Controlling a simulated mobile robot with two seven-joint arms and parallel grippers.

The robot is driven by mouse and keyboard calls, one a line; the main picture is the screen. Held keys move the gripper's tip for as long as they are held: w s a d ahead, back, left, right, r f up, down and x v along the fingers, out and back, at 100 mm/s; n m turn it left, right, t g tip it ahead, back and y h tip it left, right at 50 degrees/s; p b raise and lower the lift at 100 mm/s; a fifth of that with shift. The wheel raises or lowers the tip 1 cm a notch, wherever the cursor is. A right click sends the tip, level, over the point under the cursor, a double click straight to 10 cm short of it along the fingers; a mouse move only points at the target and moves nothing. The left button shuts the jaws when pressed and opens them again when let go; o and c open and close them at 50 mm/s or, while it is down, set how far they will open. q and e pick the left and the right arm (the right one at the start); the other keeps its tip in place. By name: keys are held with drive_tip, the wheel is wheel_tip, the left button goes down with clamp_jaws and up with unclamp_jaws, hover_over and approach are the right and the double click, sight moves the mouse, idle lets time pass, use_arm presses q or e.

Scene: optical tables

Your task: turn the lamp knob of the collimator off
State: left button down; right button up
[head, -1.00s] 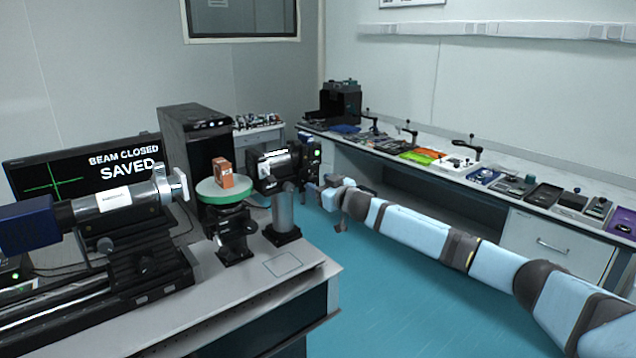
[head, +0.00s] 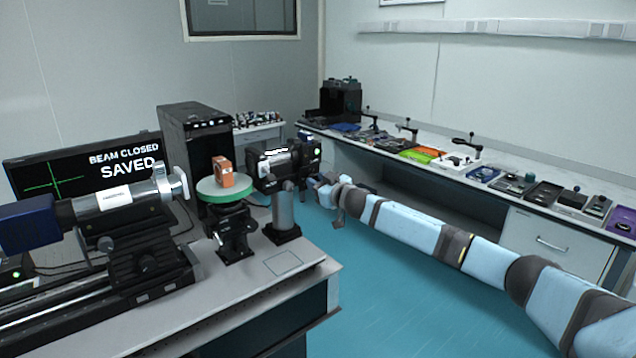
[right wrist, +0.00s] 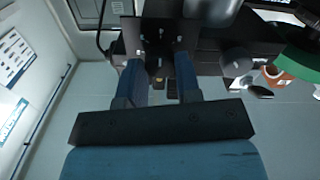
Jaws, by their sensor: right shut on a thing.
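The collimator (head: 268,163) is a black body on a grey post at the far end of the near table. Its rear housing (head: 309,150) faces right, towards my right arm. My right gripper (head: 313,186) is at that rear end, small and partly hidden in the head view. In the right wrist view, its two blue fingers (right wrist: 160,72) reach to the dark rear plate (right wrist: 158,38) and are shut on a small knob (right wrist: 158,69) between them. The knob's setting cannot be read. My left gripper is not in view.
A telescope (head: 110,200) lies at left before a monitor (head: 85,175) reading "BEAM CLOSED SAVED". A side bench (head: 490,165) holds several tools. The blue floor (head: 390,290) is clear.

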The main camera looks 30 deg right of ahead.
drive_tip(key=shift+n+p, duration=4.15)
drive_tip(key=shift+n, duration=13.65)
drive_tip(key=shift+f, duration=0.1)
drive_tip(key=o, duration=0.9)
